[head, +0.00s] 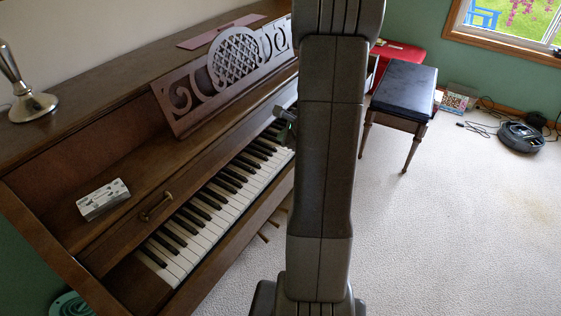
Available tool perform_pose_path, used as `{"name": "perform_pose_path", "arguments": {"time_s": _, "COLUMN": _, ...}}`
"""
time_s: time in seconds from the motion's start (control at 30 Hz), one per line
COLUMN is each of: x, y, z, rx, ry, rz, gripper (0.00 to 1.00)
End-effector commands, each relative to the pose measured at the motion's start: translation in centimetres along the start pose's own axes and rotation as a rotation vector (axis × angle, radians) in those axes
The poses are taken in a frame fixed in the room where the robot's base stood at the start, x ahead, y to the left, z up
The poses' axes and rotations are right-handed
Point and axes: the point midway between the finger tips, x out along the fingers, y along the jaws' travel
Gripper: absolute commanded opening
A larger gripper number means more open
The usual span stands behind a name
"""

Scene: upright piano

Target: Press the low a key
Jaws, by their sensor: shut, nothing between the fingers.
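The piano keyboard (222,204) runs from the lower left up to the right, where my arm hides part of it. The low a key (160,271) is the white key at the near, lower-left end, beside the wooden end block. Nothing touches it. My gripper (287,125) shows only in part behind the left side of my arm, near the farther visible keys and well away from the low a key. Its fingertips are small and dark, and contact with the keys cannot be told.
The raised fallboard with a handle (157,207) borders the keys. A small white box (103,199) lies on the piano's ledge, and a lamp base (32,105) stands on top. A black-topped bench (405,92) is at the back right.

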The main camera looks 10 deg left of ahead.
Motion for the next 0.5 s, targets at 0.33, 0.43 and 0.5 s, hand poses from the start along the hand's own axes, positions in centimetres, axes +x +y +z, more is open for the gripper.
{"name": "perform_pose_path", "arguments": {"time_s": 0.33, "x": 3.5, "y": 2.5, "z": -2.6, "rx": -0.001, "ry": 0.0, "rz": 0.0, "gripper": 0.0}}
{"name": "perform_pose_path", "arguments": {"time_s": 0.43, "x": 3.8, "y": 2.8, "z": -2.8, "rx": -0.001, "ry": 0.0, "rz": 0.0, "gripper": 0.0}}
{"name": "perform_pose_path", "arguments": {"time_s": 0.5, "x": 3.9, "y": 2.8, "z": -2.9, "rx": -0.001, "ry": 0.0, "rz": 0.0, "gripper": 0.0}}
